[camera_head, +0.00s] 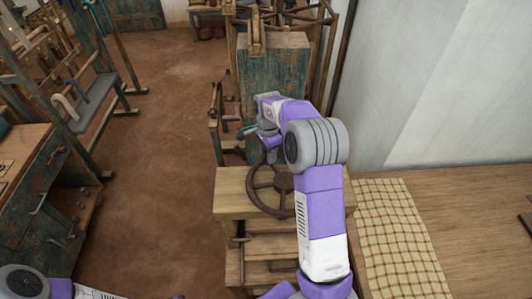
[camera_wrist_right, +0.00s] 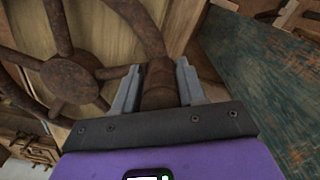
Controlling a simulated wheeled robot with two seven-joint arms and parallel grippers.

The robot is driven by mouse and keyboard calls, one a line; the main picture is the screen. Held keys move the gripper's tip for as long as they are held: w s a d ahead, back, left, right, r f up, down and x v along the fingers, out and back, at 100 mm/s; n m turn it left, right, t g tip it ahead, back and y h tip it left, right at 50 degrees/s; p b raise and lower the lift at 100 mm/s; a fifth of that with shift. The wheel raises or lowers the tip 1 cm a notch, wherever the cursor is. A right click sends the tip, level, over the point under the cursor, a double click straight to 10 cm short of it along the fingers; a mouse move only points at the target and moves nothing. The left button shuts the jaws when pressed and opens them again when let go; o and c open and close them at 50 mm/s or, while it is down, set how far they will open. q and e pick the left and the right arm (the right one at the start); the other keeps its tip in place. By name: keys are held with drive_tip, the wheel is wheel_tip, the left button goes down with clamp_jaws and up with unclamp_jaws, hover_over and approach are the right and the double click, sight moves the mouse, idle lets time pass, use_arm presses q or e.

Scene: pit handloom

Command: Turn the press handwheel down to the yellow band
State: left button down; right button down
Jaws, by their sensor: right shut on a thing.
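The press handwheel (camera_head: 272,188) is a rusty brown spoked wheel on top of the wooden press (camera_head: 232,203). My right gripper (camera_head: 258,140) is at the wheel's far side in the head view, partly hidden by my own arm. In the right wrist view, the right gripper (camera_wrist_right: 158,86) is shut on a rusty, rounded part at the handwheel's rim, with one finger on each side. The hub and spokes of the handwheel (camera_wrist_right: 72,78) show to the left there. I cannot make out a yellow band in either view. My left gripper is not in view.
A worn blue-green wooden block (camera_head: 285,72) stands behind the press. A bench with a checked cloth (camera_head: 395,225) is to the right, beside a pale wall. A tool rack (camera_head: 90,105) and a cabinet (camera_head: 45,175) stand at left. The brown floor between is clear.

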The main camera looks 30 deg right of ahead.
drive_tip(key=shift+w+d+r, duration=0.15)
drive_tip(key=shift+d+r, duration=0.05)
drive_tip(key=shift+d, duration=0.1)
drive_tip(key=c, duration=1)
unclamp_jaws()
drive_tip(key=shift+o, duration=1.3)
drive_tip(key=shift+f, duration=0.15)
drive_tip(key=shift+a+r, duration=0.1)
drive_tip(key=shift+r, duration=0.1)
wheel_tip(320, 180, up, 7)
drive_tip(key=shift+r, duration=0.1)
